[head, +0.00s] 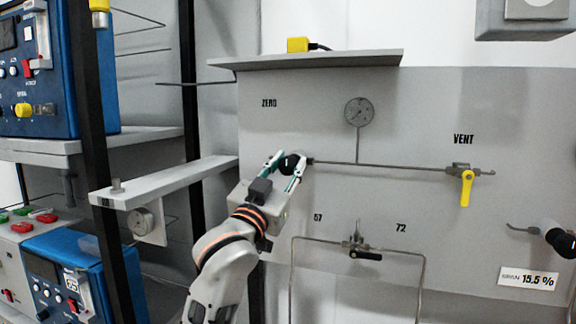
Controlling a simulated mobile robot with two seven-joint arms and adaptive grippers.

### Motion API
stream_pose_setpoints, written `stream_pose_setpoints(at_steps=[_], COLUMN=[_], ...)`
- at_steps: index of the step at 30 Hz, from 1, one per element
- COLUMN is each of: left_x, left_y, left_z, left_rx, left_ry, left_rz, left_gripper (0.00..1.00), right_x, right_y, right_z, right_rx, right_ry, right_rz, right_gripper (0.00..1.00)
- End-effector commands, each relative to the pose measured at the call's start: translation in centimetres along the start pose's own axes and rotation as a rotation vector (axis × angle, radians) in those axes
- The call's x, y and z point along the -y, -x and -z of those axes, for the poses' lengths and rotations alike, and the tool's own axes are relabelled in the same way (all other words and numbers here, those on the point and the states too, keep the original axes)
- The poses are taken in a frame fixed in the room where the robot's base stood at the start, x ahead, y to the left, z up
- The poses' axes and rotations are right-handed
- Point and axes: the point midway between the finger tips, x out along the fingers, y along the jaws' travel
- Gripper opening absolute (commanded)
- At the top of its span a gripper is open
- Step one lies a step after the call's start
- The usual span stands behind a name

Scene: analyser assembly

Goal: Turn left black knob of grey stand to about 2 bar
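The grey stand (420,105) is an upright panel marked ZERO, VENT, 57 and 72. Its left black knob (291,162) sits at the left end of a thin horizontal pipe. A round pressure gauge (359,112) stands above that pipe; its needle is too small to read. My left gripper (291,158) reaches up from below, its two teal-edged fingers apart on either side of the knob. The knob fills most of the gap, and I cannot tell whether the fingers press on it. The fingers partly hide the knob. My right gripper is not in view.
A yellow vent lever (467,188) hangs at the pipe's right end. A black-handled valve (365,256) sits on the lower looped tubing. Another black knob (560,241) is at the right edge. A grey shelf arm (165,184) juts out left, near blue instruments (90,85).

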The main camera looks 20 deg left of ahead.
Motion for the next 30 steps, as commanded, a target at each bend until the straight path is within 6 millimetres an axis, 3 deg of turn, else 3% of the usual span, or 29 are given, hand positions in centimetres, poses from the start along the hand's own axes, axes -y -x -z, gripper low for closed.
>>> stream_pose_setpoints(at_steps=[14,30], left_x=[0.08,0.06], left_y=[0.01,0.00], left_z=[0.02,0.01], left_rx=[-0.001,0.000], left_ry=[-0.058,-0.469], left_rz=[-0.022,-0.190], left_gripper=[0.07,0.07], right_x=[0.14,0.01], right_y=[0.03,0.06], right_z=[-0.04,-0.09], right_rx=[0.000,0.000], right_ry=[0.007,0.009], right_rz=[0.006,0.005], right_gripper=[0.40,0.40])
